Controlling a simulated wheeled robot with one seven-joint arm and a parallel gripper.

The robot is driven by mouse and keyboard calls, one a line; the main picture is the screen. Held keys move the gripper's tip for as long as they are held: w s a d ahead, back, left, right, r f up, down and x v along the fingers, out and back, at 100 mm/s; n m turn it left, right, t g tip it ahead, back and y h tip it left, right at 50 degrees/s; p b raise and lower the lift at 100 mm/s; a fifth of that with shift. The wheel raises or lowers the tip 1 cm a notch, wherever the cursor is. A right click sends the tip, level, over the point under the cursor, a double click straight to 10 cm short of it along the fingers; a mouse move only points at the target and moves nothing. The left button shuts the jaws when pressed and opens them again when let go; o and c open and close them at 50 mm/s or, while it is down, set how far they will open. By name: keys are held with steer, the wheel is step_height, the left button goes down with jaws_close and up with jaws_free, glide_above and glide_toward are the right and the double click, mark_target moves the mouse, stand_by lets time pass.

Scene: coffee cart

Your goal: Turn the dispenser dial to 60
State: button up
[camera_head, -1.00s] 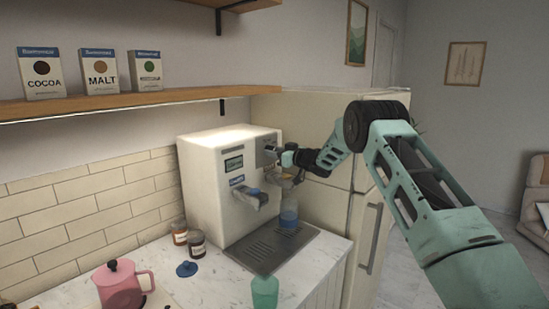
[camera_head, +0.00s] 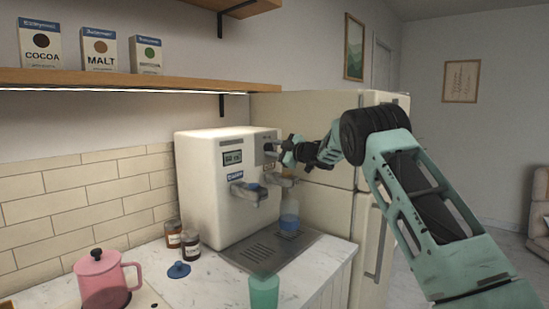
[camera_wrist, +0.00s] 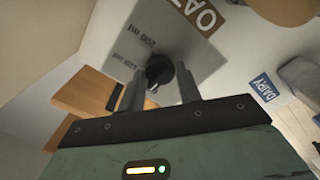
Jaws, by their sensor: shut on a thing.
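The white dispenser (camera_head: 205,190) stands against the tiled wall in the head view. Its black dial (camera_wrist: 158,70) sits on a grey plate (camera_wrist: 190,45) in the wrist view. The plate carries ml markings, seen upside down; I cannot tell which mark the dial points to. My gripper (camera_wrist: 159,88) is shut on the dial, one finger on each side. In the head view my gripper (camera_head: 284,152) is at the upper right of the dispenser's front and hides most of the dial. A small display (camera_head: 232,158) is lit, its digits too small to read surely.
A blue container (camera_head: 289,217) stands under the right spout on the drip tray (camera_head: 255,256). A green cup (camera_head: 264,291) is in front. Jars (camera_head: 191,245), a blue lid (camera_head: 179,270) and a pink pot (camera_head: 103,276) are at left. A fridge (camera_head: 322,207) stands behind my arm.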

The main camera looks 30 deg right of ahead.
steer(key=shift+n+b, duration=0.45)
steer(key=shift+n, duration=0.15)
steer(key=o, duration=1)
steer(key=b+v, duration=0.4)
steer(key=v, duration=1.3)
steer(key=shift+s, duration=0.25)
